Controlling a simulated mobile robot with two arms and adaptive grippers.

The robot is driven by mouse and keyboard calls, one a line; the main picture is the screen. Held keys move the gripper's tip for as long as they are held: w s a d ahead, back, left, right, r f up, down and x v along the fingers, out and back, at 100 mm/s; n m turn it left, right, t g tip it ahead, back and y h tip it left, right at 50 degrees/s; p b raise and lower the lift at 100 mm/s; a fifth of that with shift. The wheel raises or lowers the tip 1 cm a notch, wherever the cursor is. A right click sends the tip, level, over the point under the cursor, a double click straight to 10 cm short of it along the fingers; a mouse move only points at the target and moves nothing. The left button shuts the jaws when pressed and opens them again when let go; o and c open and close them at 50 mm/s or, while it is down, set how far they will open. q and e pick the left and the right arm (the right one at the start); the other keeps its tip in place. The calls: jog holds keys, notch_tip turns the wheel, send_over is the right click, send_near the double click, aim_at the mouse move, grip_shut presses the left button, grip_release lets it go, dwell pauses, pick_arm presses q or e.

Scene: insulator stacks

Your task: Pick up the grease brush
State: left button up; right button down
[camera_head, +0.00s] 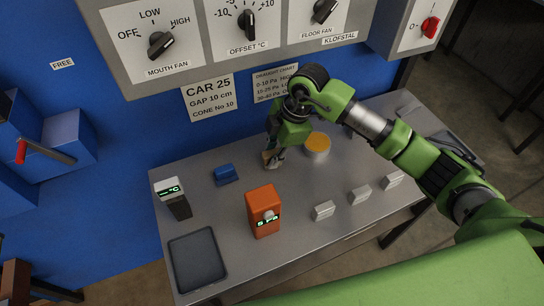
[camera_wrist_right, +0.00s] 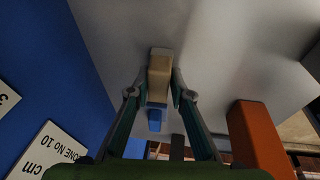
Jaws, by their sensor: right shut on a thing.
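My right gripper (camera_head: 273,160) is low over the grey table, between the blue block and the yellow-topped tin. In the right wrist view its two fingers (camera_wrist_right: 160,92) are closed on either side of a tan, wood-coloured piece, which I take to be the grease brush (camera_wrist_right: 158,76). A small tan part of the brush (camera_head: 267,158) also shows at the fingertips in the head view; the rest is hidden by the gripper. I cannot tell whether the brush touches the table. My left gripper is not in view.
The table (camera_head: 222,208) holds a blue block (camera_head: 226,174), an orange pressure meter (camera_head: 263,213), a yellow-topped tin (camera_head: 317,147), a dark-and-white thermometer (camera_head: 174,198), a dark tray (camera_head: 197,260) and several pale blocks (camera_head: 323,211). A control panel (camera_head: 201,70) overhangs the back.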

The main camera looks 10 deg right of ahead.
jog(key=shift+r, duration=0.1)
jog(key=shift+r+b, duration=0.35)
jog(key=shift+r, duration=0.3)
jog(key=s+a+r+b, duration=0.2)
jog(key=s+a+r, duration=0.7)
jog(key=a+r, duration=0.2)
jog(key=shift+r, duration=0.25)
jog(key=shift+w+d, duration=0.1)
